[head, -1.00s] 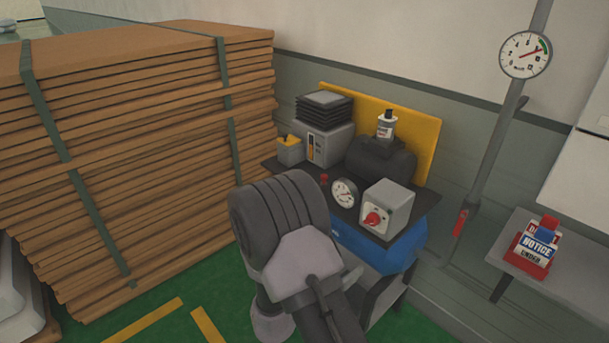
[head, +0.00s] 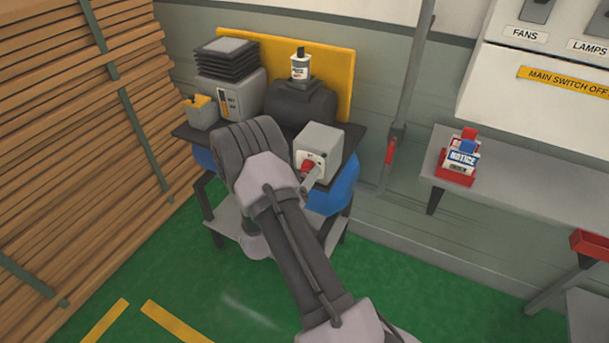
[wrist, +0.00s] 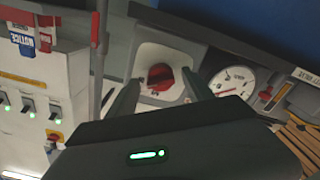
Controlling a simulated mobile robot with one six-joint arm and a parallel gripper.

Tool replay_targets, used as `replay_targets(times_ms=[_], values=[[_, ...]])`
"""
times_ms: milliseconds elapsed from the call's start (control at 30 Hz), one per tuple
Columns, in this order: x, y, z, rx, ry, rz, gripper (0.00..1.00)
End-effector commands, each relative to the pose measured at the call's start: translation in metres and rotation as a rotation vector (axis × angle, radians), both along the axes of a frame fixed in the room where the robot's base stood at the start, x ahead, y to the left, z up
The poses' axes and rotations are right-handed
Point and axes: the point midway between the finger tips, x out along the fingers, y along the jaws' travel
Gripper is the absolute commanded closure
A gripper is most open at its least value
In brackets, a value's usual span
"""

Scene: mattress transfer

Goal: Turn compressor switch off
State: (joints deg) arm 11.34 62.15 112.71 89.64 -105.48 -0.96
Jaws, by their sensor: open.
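The compressor switch is a red rotary knob (head: 307,166) on the front of a grey box (head: 320,140), which stands on the dark top of the compressor cart. In the wrist view the red knob (wrist: 160,77) sits on a pale plate between my two fingers. My gripper (wrist: 161,80) is open, one finger on each side of the knob. I cannot tell whether the fingers touch it. In the head view my gripper (head: 312,179) is right in front of the box, and my arm hides part of the cart. The knob's setting is too blurred to read.
A round pressure gauge (wrist: 232,84) is close beside the switch in the wrist view. Stacked boards (head: 80,130) rise at the left. A shelf with a red notice holder (head: 458,165) is at the right.

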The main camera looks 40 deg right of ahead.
Motion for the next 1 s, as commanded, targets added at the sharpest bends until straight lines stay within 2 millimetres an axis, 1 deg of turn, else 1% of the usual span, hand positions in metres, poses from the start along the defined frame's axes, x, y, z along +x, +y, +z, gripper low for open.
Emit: replay_targets(times_ms=[33,133,367,400,467,500,667,867,1000], values=[[0.0014,-0.0042,-0.0002,-0.001,-0.001,-0.002,0.4],[0.0036,-0.0083,0.0005,-0.002,-0.001,0.001,0.4],[0.0039,-0.0089,0.0007,-0.001,0.0,0.001,0.4],[0.0039,-0.0088,0.0006,-0.001,0.0,0.001,0.48],[0.0038,-0.0087,0.0006,-0.001,0.0,0.001,0.6],[0.0038,-0.0087,0.0006,-0.001,0.0,0.001,0.68],[0.0038,-0.0085,0.0004,-0.001,0.0,0.001,0.99],[0.0036,-0.0085,0.0002,-0.004,0.01,0.0,1.0],[0.0035,-0.0085,-0.0001,-0.021,0.05,0.0,1.0]])
